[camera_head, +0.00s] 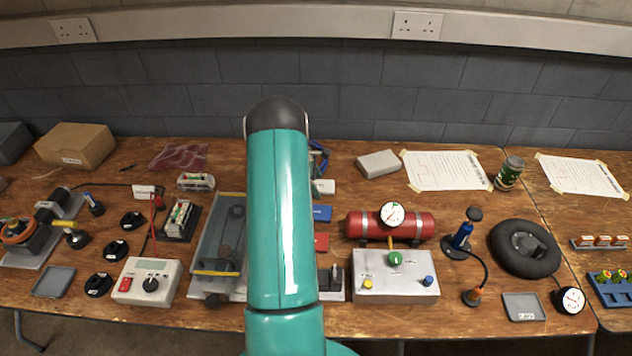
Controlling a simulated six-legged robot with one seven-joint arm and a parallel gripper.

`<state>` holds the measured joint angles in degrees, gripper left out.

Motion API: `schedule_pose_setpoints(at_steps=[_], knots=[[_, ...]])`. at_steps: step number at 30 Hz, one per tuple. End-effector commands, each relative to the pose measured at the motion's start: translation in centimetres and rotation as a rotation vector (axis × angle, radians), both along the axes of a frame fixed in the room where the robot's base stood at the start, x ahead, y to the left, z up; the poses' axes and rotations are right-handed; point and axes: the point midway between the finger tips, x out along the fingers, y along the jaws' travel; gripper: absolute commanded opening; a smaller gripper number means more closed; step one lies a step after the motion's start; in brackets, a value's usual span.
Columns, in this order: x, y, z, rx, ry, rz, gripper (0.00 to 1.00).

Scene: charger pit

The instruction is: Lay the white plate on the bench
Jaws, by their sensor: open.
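The wooden bench (458,210) runs across the whole view under a grey block wall. My teal arm stands in front of its middle and hides part of it. My gripper does not show. I cannot pick out a white plate for certain. A pale flat block (379,163) lies at the back, right of my arm. A small white piece (326,187) lies close beside the arm, partly among other items.
Left of my arm are a cardboard box (76,146), a meter box (147,281) and a clear-topped tray (207,233). To the right are a red cylinder (364,225), a control box (394,287), a black tyre (525,248) and a can (509,174). Bare wood shows between items.

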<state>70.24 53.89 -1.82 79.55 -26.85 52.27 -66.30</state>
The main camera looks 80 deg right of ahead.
Motion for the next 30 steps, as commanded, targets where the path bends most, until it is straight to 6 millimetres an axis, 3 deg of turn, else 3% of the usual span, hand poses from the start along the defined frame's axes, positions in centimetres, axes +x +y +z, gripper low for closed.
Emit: schedule_pose_setpoints(at_steps=[8, 21, 30], knots=[[0.7, 0.1, 1.8, -0.002, -0.002, 0.001, 0.78], [3.9, 0.8, 9.9, -0.002, 0.000, 0.001, 0.78], [4.5, 1.0, 11.4, 0.001, 0.000, 0.001, 0.78]])
